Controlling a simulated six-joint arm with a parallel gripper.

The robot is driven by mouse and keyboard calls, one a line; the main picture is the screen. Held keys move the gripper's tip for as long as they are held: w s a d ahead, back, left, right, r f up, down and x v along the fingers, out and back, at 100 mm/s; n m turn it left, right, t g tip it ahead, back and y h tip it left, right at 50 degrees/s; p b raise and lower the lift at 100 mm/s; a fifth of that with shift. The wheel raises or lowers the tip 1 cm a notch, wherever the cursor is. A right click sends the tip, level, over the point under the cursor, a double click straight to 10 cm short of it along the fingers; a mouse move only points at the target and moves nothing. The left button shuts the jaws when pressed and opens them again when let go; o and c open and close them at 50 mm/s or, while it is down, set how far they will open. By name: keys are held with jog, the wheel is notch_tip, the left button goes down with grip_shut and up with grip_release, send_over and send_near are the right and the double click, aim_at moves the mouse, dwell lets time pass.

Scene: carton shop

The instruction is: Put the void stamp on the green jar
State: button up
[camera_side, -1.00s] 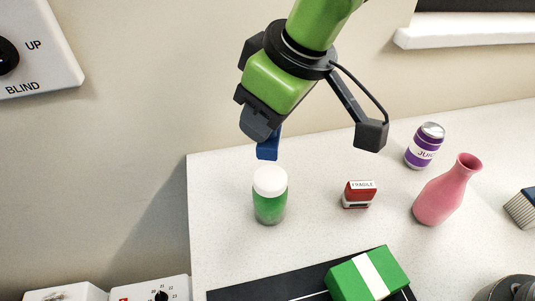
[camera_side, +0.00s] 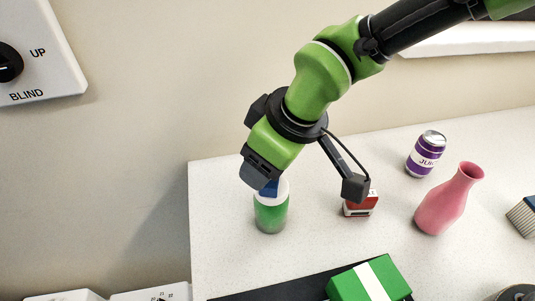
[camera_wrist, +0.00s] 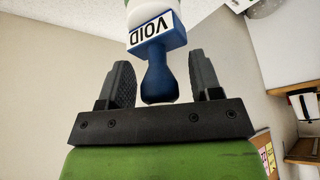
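The void stamp, a blue block with a blue handle and a white VOID label, shows in the wrist view (camera_wrist: 158,62) and partly in the side view (camera_side: 270,188). Its base meets the white lid of the green jar (camera_side: 270,214), which stands upright on the counter; the lid also shows in the wrist view (camera_wrist: 146,12). My gripper (camera_side: 259,176) is just above the jar, tilted. In the wrist view, its two fingers (camera_wrist: 160,78) stand either side of the handle with narrow gaps, so it looks open. In the side view it hides most of the stamp.
A red FRAGILE stamp (camera_side: 359,207) stands right of the jar, partly behind my wrist camera mount. A purple juice can (camera_side: 425,155) and a pink vase (camera_side: 447,200) are farther right. A green box with a white band (camera_side: 368,280) lies in front.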

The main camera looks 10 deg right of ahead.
jog(key=shift+r, duration=0.1)
jog(key=v, duration=1.2)
jog(key=d+r+m+t, duration=0.1)
jog(key=d+r+m, duration=0.3)
jog(key=d, duration=0.5)
jog(key=s+d+r+m+t+h, duration=0.1)
jog(key=s+d+r+m+t, duration=0.1)
jog(key=s+d+m, duration=0.7)
jog(key=s+d+t, duration=0.1)
jog(key=s+d, duration=0.4)
jog(key=d, duration=0.1)
jog(key=shift+d+r, duration=0.25)
jog(key=shift+r, duration=0.1)
